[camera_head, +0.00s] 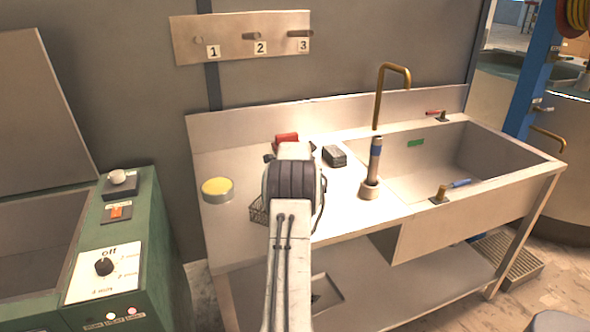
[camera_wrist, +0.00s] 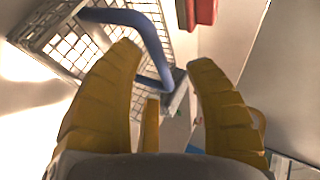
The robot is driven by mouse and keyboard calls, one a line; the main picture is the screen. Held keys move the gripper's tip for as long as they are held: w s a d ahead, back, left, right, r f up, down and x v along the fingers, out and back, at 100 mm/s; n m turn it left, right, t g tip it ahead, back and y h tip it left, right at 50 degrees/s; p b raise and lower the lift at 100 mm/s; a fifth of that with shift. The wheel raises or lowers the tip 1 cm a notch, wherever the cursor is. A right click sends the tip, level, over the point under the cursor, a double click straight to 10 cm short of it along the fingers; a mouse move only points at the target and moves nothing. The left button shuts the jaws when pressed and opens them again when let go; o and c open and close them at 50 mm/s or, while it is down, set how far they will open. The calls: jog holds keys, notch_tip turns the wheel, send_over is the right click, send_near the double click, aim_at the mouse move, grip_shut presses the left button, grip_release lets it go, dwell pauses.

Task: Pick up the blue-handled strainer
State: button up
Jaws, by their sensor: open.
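The strainer is a wire-mesh basket with a blue handle. In the wrist view its mesh (camera_wrist: 75,50) lies at the upper left, and the blue handle (camera_wrist: 150,38) bends down between my fingertips. My gripper (camera_wrist: 164,62) is open, with its yellow fingers spread on either side of the lower part of the handle. Whether either finger touches it, I cannot tell. In the head view only the left edge of the mesh basket (camera_head: 258,212) shows on the counter. My arm hides the rest of it and the gripper.
A red object (camera_head: 287,138) sits behind my arm, with a dark block (camera_head: 334,156) to its right. A round yellow-topped tin (camera_head: 217,189) stands left on the metal counter (camera_head: 235,238). A blue-banded upright tool (camera_head: 375,160) stands near the sink (camera_head: 470,150). Numbered pegs (camera_head: 252,36) hang above.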

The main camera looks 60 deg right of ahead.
jog(key=shift+p+x, duration=0.35)
jog(key=shift+x, duration=0.5)
jog(key=shift+o, duration=0.4)
grip_shut()
jog(key=shift+r, duration=0.1)
